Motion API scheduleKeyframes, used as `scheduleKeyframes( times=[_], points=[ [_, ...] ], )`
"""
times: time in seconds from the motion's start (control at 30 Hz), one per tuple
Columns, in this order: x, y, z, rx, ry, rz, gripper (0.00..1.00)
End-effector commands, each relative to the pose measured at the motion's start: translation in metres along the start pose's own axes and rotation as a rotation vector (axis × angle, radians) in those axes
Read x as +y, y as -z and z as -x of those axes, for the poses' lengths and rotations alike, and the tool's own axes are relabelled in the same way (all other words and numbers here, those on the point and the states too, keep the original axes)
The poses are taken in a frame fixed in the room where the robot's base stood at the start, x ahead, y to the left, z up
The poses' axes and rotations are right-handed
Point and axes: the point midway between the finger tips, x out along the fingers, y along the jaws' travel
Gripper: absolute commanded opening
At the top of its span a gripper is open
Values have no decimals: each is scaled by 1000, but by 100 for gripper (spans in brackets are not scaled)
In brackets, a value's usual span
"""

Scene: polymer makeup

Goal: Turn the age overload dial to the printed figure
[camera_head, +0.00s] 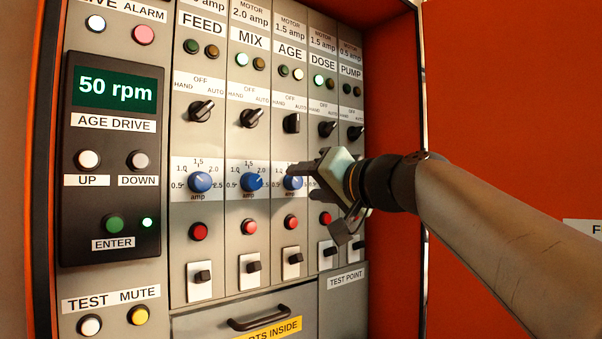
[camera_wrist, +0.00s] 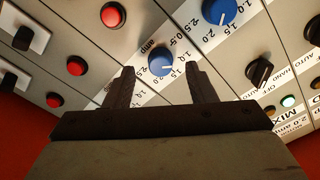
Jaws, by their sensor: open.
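The AGE column carries a blue overload dial (camera_head: 292,183) on a white scale plate in the head view. Its right side is hidden by my gripper (camera_head: 322,172). The AGE heading is marked 1.5 amp. In the wrist view the blue dial (camera_wrist: 161,61) appears between the tips of my open gripper (camera_wrist: 160,75), with a finger to each side. No contact shows, and I cannot tell how deep the fingers reach. A white pointer mark shows on the dial's lower right; the exact figure it meets is too small to read.
The MIX dial (camera_head: 252,182) and FEED dial (camera_head: 200,182) stand to the left. The AGE selector (camera_head: 292,122) is above and a red button (camera_head: 291,222) below. The orange cabinet wall (camera_head: 392,90) is at the right.

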Motion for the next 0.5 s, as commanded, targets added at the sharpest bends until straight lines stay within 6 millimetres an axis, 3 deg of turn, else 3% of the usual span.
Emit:
scheduleKeyframes(
  times=[0.2,0.5],
  points=[
    [-1,1,-24,0,0,0,50],
    [0,0,-28,1,1,0,50]
  ],
)
